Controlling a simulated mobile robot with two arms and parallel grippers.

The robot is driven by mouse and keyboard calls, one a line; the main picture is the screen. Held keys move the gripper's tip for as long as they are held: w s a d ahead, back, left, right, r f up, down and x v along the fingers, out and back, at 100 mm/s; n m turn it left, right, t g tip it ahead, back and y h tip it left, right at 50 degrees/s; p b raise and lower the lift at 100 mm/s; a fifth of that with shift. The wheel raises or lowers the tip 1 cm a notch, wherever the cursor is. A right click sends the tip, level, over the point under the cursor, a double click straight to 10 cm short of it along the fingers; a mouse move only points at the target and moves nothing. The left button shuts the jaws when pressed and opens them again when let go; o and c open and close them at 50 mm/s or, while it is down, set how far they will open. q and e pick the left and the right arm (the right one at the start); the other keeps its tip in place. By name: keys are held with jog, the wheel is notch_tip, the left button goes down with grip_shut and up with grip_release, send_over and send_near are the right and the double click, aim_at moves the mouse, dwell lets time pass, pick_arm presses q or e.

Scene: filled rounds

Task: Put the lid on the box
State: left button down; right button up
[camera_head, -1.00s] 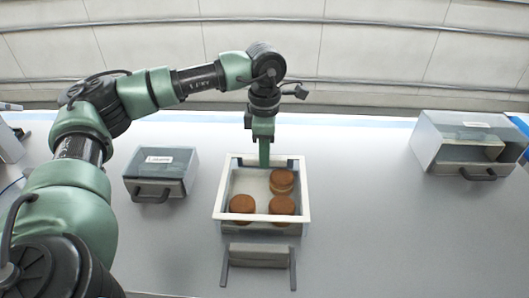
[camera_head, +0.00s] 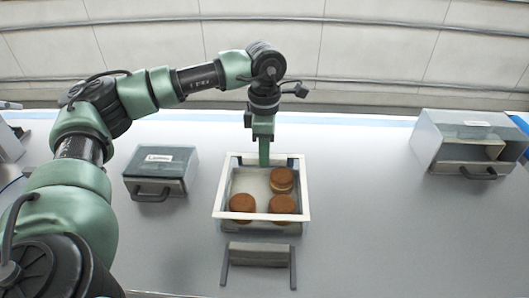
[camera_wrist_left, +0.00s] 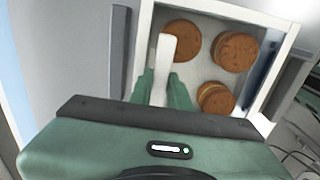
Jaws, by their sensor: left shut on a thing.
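The open-topped box (camera_head: 219,192) with a white rim stands at the middle of the table. Several brown rounds (camera_head: 242,203) lie inside it. My left gripper (camera_head: 264,164) points down at the box's far side. In the left wrist view my left gripper (camera_wrist_left: 162,88) is shut on a slim pale bar (camera_wrist_left: 167,52). I cannot tell whether this bar belongs to the lid or to the box. No separate lid can be made out. The box rim (camera_wrist_left: 240,14) and rounds (camera_wrist_left: 236,52) also show there. My right gripper is not in view.
A grey stand (camera_head: 258,254) with two legs is in front of the box. A small grey container (camera_head: 161,163) with a dark handle stands left. A larger clear-topped container (camera_head: 464,140) stands at the right. The table between the box and that container is free.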

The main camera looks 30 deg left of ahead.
pick_arm(q)
jog(key=shift+f, duration=0.2)
jog(key=c, duration=1.3)
grip_release()
jog(key=shift+o, duration=0.2)
jog(key=o, duration=0.5)
jog(key=shift+r+p, duration=0.3)
jog(key=shift+r, duration=0.4)
jog(key=shift+r+p, duration=1.65)
jog(key=shift+r, duration=1.15)
